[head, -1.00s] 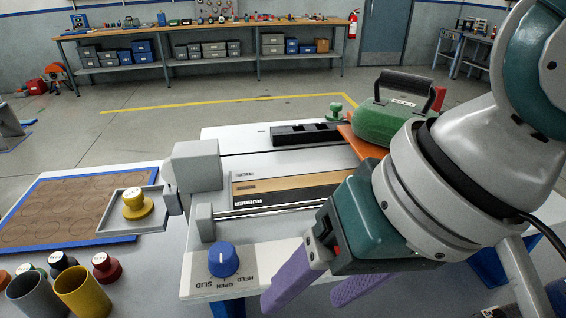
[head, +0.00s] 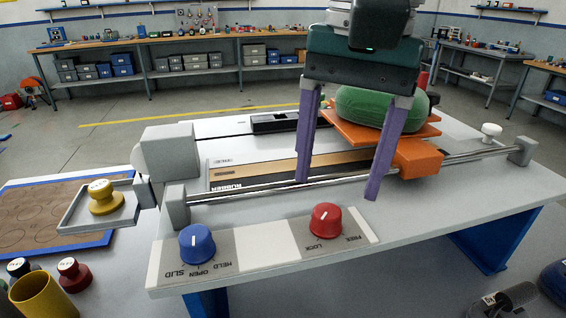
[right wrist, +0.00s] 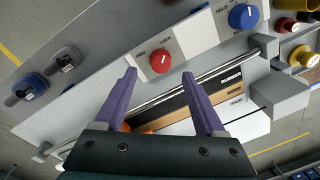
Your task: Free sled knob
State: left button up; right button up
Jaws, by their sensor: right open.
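The red knob (head: 325,220) stands on the front panel of the white bench, between printed words reading FREE and LOCK. It has a white pointer mark; which word it points to I cannot tell for sure. The red knob also shows in the right wrist view (right wrist: 159,62), just beyond the fingertips. My right gripper (head: 337,190) points down with its purple fingers apart and empty, above and behind the knob. In the right wrist view, the gripper (right wrist: 159,75) has the knob roughly centred between its fingers, apart from both. The orange sled (head: 418,158) sits on the rail. My left gripper is not in view.
A blue knob (head: 196,243) marked SLID, OPEN, HELD is left of the red one. A metal rail (head: 260,190) runs behind both knobs. A green weight (head: 375,108) rests on the orange plate. A grey tray (head: 72,212) holds a yellow knobbed piece (head: 103,198).

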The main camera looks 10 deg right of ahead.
aim_at(329, 211)
notch_tip(329, 211, down, 5)
jog(key=shift+w+a, duration=0.1)
jog(key=shift+a, duration=0.05)
jog(key=shift+c, duration=0.3)
grip_shut()
dwell(0.3)
